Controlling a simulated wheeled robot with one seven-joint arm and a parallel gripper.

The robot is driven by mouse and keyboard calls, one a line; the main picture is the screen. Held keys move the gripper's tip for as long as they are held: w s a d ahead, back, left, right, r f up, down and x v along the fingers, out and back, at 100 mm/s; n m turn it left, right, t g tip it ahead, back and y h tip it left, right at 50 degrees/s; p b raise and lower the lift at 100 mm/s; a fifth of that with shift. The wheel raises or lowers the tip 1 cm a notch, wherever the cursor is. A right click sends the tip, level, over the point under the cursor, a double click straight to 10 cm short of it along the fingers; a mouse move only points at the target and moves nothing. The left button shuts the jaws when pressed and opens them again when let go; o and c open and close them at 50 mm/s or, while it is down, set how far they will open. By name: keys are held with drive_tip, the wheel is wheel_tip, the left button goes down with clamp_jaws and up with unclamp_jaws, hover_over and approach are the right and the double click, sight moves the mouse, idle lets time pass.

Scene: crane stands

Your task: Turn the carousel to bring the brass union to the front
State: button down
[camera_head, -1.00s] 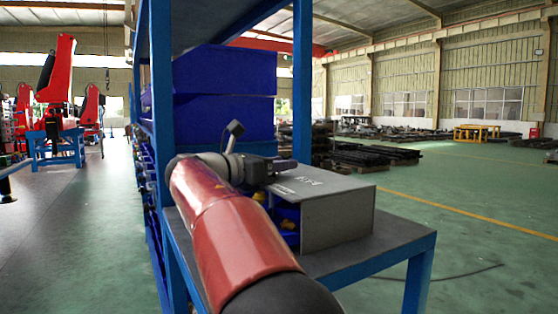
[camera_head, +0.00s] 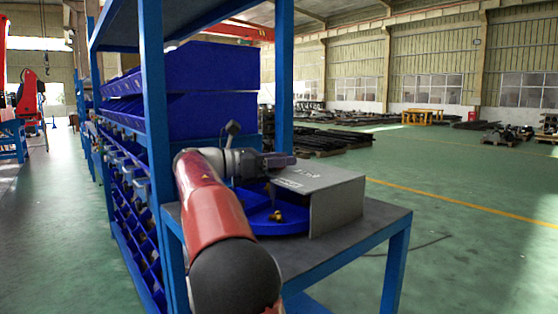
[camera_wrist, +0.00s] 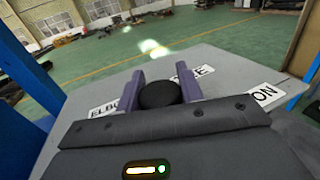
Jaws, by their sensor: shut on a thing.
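The carousel (camera_head: 290,226) is a blue round tray, partly under a grey cover (camera_head: 338,203) on the bench. A small brass fitting (camera_head: 276,216) lies on its open left part; I cannot tell which kind it is. My gripper (camera_head: 292,160) is over the cover's top. In the wrist view my gripper (camera_wrist: 161,86) is shut on a round black knob (camera_wrist: 160,96), one finger on each side. The cover's top carries white labels: one starts "ELBO" (camera_wrist: 103,108), one ends "EE" (camera_wrist: 205,70), one ends "ON" (camera_wrist: 264,94). The fingers and wrist hide parts of them.
The bench (camera_head: 385,222) has a bare grey top and blue legs. A blue rack (camera_head: 152,120) stands right behind and left of it, with large blue bins (camera_head: 212,115) and several small sloped bins (camera_head: 128,215). Open green floor (camera_head: 480,220) lies to the right.

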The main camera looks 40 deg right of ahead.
drive_tip(key=shift+s+m+g+y, duration=0.1)
drive_tip(key=shift+m+g+y, duration=0.2)
drive_tip(key=shift+m+g, duration=0.3)
drive_tip(key=c, duration=0.9)
unclamp_jaws()
drive_tip(key=shift+a, duration=0.1)
drive_tip(key=v, duration=0.8)
drive_tip(key=shift+c, duration=0.3)
